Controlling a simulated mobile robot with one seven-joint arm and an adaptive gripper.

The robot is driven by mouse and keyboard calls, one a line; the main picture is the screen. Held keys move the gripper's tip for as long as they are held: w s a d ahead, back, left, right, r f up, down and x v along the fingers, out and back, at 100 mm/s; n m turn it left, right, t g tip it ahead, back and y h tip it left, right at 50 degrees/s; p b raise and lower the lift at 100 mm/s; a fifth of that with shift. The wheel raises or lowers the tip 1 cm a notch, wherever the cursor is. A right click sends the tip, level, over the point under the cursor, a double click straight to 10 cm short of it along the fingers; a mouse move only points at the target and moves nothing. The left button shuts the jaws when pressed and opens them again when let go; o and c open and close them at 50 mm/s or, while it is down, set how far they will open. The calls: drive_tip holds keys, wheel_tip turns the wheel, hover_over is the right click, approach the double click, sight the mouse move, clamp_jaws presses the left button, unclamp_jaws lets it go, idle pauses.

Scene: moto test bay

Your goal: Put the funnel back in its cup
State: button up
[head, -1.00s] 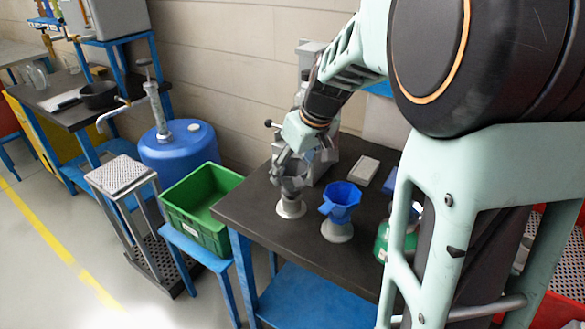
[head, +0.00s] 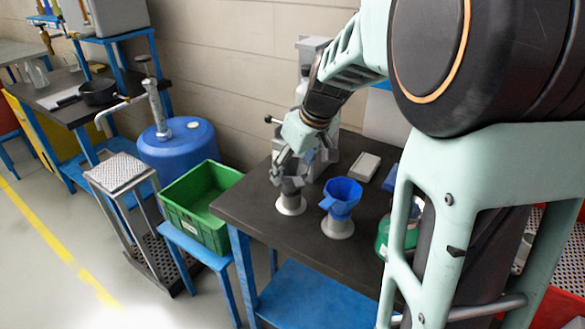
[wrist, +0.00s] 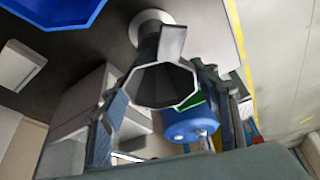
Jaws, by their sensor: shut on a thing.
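My gripper (head: 290,166) is shut on a grey funnel (head: 292,185) above the near part of the dark bench. The funnel is faceted with a side tab, and its wide mouth shows in the wrist view (wrist: 160,86). A pale cup (head: 291,205) with a round base stands on the bench directly below the funnel; its rim and base also show in the wrist view (wrist: 150,17). The funnel's lower end is at the cup's top, but its spout is hidden, so I cannot tell how far in it sits. The funnel looks roughly upright.
A blue funnel (head: 342,192) stands in another pale cup (head: 337,229) just to the right. A white box (head: 367,167) lies behind it, a green container (head: 384,236) stands further right. A green crate (head: 197,225) is left of the bench (head: 262,218). Bare bench top lies in front.

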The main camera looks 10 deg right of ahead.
drive_tip(key=o, duration=1.2)
